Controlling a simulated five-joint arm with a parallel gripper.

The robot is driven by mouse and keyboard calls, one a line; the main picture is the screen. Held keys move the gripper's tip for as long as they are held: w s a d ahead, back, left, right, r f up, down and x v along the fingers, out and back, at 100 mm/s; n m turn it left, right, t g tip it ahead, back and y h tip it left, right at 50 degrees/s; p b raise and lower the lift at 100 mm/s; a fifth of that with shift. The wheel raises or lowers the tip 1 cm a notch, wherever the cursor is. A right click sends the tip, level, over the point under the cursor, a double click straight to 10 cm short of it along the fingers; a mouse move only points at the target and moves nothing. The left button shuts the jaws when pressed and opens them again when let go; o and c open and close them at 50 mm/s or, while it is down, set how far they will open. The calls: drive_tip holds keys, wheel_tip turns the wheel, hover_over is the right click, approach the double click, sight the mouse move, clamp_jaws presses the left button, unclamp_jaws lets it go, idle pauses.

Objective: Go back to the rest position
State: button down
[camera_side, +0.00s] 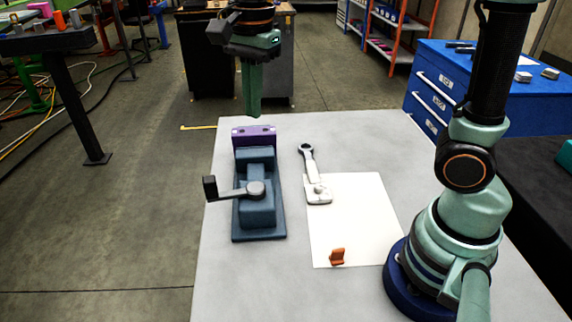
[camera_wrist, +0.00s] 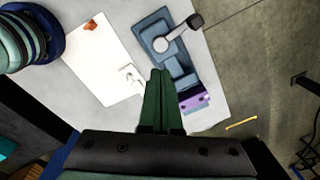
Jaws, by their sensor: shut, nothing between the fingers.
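My gripper (camera_side: 253,92) hangs above the far end of the table, pointing down, over the purple end of the blue jig. Its green fingers are together and hold nothing. The fingers also show in the wrist view (camera_wrist: 158,90), pointing toward the jig. The blue jig (camera_side: 258,208) stands on the left of the table with a dark crank handle (camera_side: 228,191) on top and a purple block (camera_side: 253,136) at its far end. My gripper is apart from all of these.
A white sheet (camera_side: 355,220) lies on the grey table (camera_side: 230,290). A white lever-like part (camera_side: 316,182) lies at its upper left edge. A small orange piece (camera_side: 337,257) is on the sheet's near edge. A blue drawer cabinet (camera_side: 470,85) stands behind at right.

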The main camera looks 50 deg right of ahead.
drive_tip(key=s+d+f+n+t, duration=0.1)
drive_tip(key=s+d+n+t, duration=0.3)
drive_tip(key=n, duration=1.1)
drive_tip(key=s+d, duration=0.3)
drive_tip(key=shift+s+d+f+t, duration=0.25)
drive_tip(key=shift+d+f+t, duration=0.05)
drive_tip(key=shift+d+t, duration=0.1)
drive_tip(key=c, duration=1.2)
unclamp_jaws()
drive_tip(key=shift+d+n, duration=0.1)
drive_tip(key=shift+n, duration=0.3)
drive_tip(key=o, duration=0.5)
drive_tip(key=shift+o, duration=0.5)
drive_tip(key=w+a+r+m+g, duration=0.1)
drive_tip(key=w+a+m+g, duration=0.1)
drive_tip(key=w+a, duration=0.4)
drive_tip(key=shift+w+a+m+g, duration=0.4)
drive_tip(key=shift+w+m, duration=0.4)
drive_tip(key=shift+w, duration=0.35)
drive_tip(key=m+g, duration=0.3)
drive_tip(key=m, duration=0.1)
hover_over(209, 178)
wheel_tip(209, 178, down, 5)
wheel_tip(209, 178, down, 12)
drive_tip(key=shift+r, duration=0.1)
